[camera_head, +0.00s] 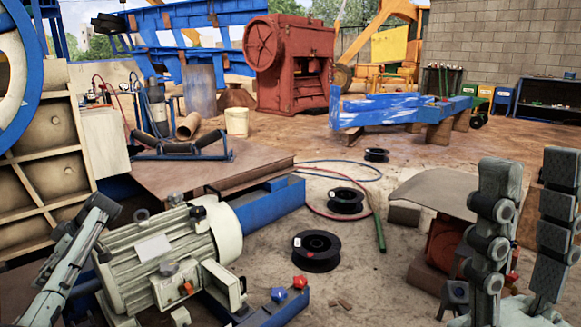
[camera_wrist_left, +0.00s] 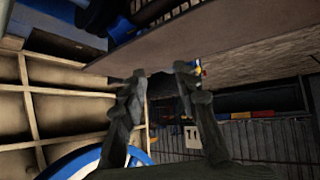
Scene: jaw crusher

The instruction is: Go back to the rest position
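My left gripper (camera_head: 88,220) is at the left of the head view, tilted, beside the large cream electric motor (camera_head: 165,255). In the left wrist view its two fingers (camera_wrist_left: 160,78) stand apart with nothing seen between them, so it is open. My right gripper (camera_head: 530,170) is at the right edge of the head view. Its two fingers point up, are wide apart and hold nothing. It stands in front of the low red stand with a curved plate (camera_head: 440,192).
A wooden compartment rack (camera_head: 50,125) is close to my left gripper and fills the left of the wrist view (camera_wrist_left: 65,115). Black spools (camera_head: 317,250) and hoses lie on open floor in the middle. A blue beam (camera_head: 268,207) and the red jaw crusher (camera_head: 290,65) stand farther back.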

